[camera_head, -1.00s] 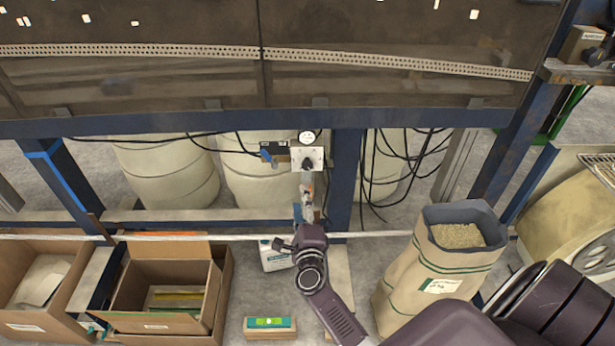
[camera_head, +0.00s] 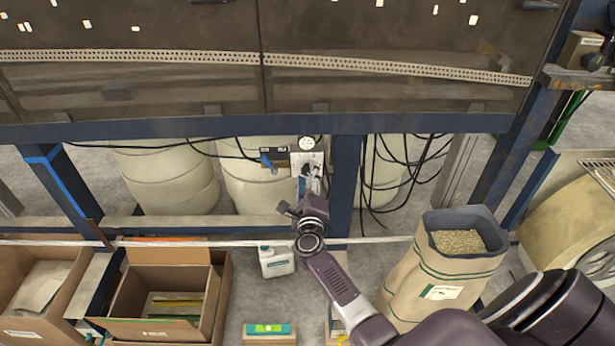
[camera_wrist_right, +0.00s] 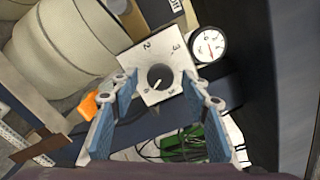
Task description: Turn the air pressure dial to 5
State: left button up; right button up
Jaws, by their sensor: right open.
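The air pressure dial is a black round knob (camera_wrist_right: 160,76) on a white square plate (camera_wrist_right: 142,50). The numerals 2 and 3 show on the plate; the lower marks are too small to read surely. A pale pointer mark sits low on the knob. My right gripper (camera_wrist_right: 159,92) is open, its blue-padded fingers on either side of the plate's lower part, with the knob between and just beyond the tips. In the head view, my right gripper (camera_head: 309,184) is in front of the plate (camera_head: 309,158) and mostly covers the knob. My left gripper is out of view.
A round white gauge (camera_head: 306,143) sits just above the plate. An orange-tipped part (camera_wrist_right: 88,106) is near the left finger. A blue post (camera_head: 345,185) stands right of the dial, with black cables (camera_head: 400,165) beyond. A paper sack (camera_head: 440,265) stands lower right.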

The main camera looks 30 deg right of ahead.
jog(key=c, duration=1.2)
jog(key=shift+o, duration=0.2)
jog(key=shift+a, duration=0.1)
jog(key=n+p, duration=0.2)
jog(key=shift+r+n, duration=0.15)
jog(key=shift+n, duration=0.25)
jog(key=n+p, duration=0.1)
jog(key=n, duration=0.1)
jog(key=shift+n, duration=0.4)
jog(key=n+p, duration=0.2)
jog(key=n, duration=0.2)
jog(key=shift+n+p, duration=0.3)
jog(key=shift+n, duration=0.8)
jog(key=shift+f, duration=0.2)
